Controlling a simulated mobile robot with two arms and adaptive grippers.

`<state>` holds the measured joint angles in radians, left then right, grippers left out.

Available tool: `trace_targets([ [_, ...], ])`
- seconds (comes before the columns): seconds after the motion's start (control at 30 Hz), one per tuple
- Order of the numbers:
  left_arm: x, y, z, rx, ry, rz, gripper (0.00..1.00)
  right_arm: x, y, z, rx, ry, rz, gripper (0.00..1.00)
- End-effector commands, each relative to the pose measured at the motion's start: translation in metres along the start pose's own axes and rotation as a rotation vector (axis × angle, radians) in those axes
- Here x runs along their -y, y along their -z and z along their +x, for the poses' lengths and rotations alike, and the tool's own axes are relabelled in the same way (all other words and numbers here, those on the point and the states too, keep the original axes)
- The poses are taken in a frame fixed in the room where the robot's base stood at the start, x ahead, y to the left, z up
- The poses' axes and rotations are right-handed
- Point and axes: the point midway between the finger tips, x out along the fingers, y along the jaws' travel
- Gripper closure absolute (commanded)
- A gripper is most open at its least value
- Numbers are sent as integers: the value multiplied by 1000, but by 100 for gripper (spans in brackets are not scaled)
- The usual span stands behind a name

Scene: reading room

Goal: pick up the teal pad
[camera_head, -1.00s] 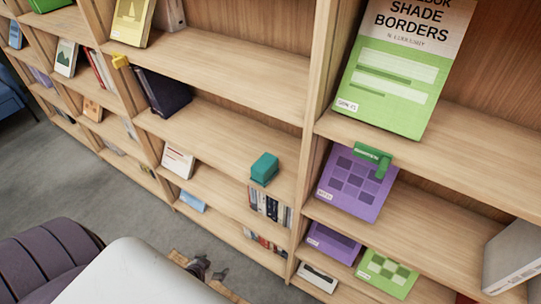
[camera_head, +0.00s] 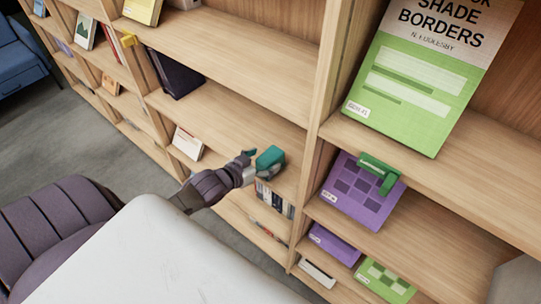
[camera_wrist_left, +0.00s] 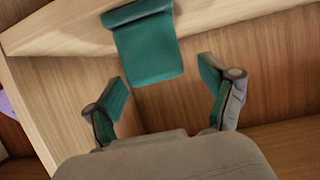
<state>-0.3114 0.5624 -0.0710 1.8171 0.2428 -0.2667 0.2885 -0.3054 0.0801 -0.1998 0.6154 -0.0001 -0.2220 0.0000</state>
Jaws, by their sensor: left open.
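The teal pad (camera_head: 270,156) sits at the front edge of a middle shelf (camera_head: 215,128), above a row of books. It also shows in the left wrist view (camera_wrist_left: 147,50), near the top, by a pale shelf edge. My left gripper (camera_head: 259,164) reaches in from the left and is open at the pad. In the left wrist view its two fingers (camera_wrist_left: 163,84), with teal inner faces, stand apart below the pad, one toward each side. A gap shows between the fingers and the pad there. My right gripper is not in view.
A row of upright books (camera_head: 274,200) stands just under the pad's shelf. A white-covered book (camera_head: 187,143) stands left. The shelf between is bare.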

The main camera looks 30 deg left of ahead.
Motion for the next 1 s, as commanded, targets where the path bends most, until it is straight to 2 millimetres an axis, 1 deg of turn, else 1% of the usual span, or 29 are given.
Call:
trace_targets([
  [0.03,0,0,4,-1,-1,0,17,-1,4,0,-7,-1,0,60],
  [0.17,0,3,13,-2,0,0,17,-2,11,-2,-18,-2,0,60],
  [0.33,-1,8,39,-1,0,1,17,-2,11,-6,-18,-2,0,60],
  [0.43,-1,5,51,0,0,1,17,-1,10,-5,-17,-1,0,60],
  [0.53,-2,5,57,0,-1,1,17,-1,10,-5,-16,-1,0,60],
  [0.73,-2,4,57,1,-1,1,17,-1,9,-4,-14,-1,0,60],
  [0.77,-2,4,57,1,-1,1,18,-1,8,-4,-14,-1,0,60],
  [1.0,-2,4,57,1,-1,1,58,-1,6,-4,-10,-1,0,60],
])
